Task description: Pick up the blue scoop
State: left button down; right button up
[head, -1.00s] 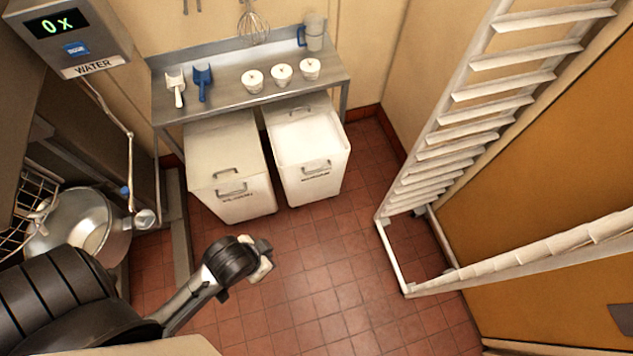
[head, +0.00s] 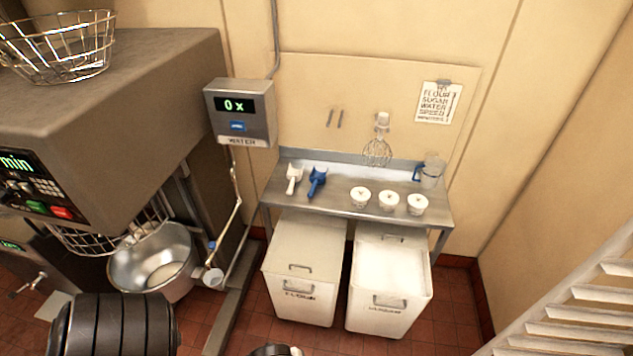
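The blue scoop (head: 317,180) lies on the steel shelf table (head: 335,206) against the back wall, just right of a white scoop (head: 293,178). Nothing is touching the blue scoop. One of my arms shows only as dark rounded links at the bottom left, and a small dark and pale part of it shows at the bottom edge. No gripper fingers can be made out, and both grippers are out of the picture.
Several white tubs (head: 389,201) and a clear jug (head: 431,171) stand on the table's right part. A flour bin (head: 300,275) and a second white bin (head: 388,285) stand below. A mixer with a steel bowl (head: 155,262) is at left, a white rack (head: 580,315) at right.

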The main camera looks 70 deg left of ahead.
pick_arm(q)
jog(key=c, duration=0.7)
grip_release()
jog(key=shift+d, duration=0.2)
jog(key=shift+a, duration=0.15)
